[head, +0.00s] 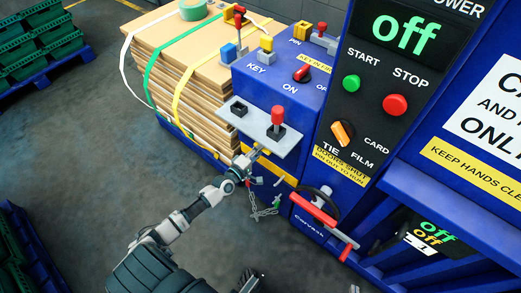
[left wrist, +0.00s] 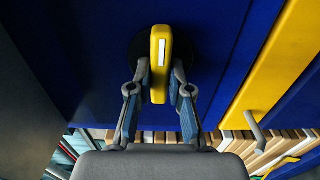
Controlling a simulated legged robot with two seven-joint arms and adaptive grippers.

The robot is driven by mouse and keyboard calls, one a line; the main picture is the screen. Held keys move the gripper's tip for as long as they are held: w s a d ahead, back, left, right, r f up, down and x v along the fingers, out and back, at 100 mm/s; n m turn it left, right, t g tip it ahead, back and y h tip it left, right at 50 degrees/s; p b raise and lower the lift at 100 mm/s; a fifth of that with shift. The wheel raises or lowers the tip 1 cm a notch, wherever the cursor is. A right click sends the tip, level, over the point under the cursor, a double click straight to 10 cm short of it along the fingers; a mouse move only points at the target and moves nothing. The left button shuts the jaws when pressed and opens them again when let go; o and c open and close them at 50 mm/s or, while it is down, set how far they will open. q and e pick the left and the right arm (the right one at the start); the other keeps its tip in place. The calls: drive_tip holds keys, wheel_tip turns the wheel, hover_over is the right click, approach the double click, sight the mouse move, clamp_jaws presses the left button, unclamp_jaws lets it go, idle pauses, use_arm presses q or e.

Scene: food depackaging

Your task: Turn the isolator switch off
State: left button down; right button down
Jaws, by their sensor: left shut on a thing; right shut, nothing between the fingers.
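A yellow handle with a white stripe (left wrist: 161,62) stands out from a dark round base on a blue panel in the left wrist view. My left gripper (left wrist: 157,95) is shut on this handle, one finger on each side. In the head view my left arm reaches to the machine's front, with its gripper (head: 250,160) below the grey shelf, where the handle is mostly hidden. A red rotary knob (head: 303,73) sits between ON and OFF labels on the blue box. No label naming the isolator is readable. My right gripper (head: 250,282) is shut and empty at the bottom edge.
The grey shelf (head: 289,144) carries a red-topped lever (head: 277,122). A chain (head: 262,212) hangs below it. A red-handled latch (head: 315,207) sticks out at the right. Strapped cardboard (head: 187,100) stands behind. Green crates (head: 35,40) stand at the left; floor between is clear.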

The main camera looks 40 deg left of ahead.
use_arm(q)
drive_tip(key=shift+a+r, duration=0.1)
drive_tip(key=shift+a, duration=0.2)
use_arm(e)
drive_tip(key=shift+w, duration=0.1)
use_arm(q)
drive_tip(key=c, duration=1.1)
unclamp_jaws()
drive_tip(key=shift+a+f, duration=0.1)
drive_tip(key=shift+f, duration=0.1)
use_arm(e)
drive_tip(key=shift+a, duration=0.25)
use_arm(q)
drive_tip(key=s, duration=0.8)
drive_tip(key=s+a, duration=0.1)
drive_tip(key=s, duration=0.3)
drive_tip(key=shift+f, duration=0.1)
use_arm(e)
drive_tip(key=shift+d, duration=0.1)
use_arm(q)
drive_tip(key=shift+w, duration=0.1)
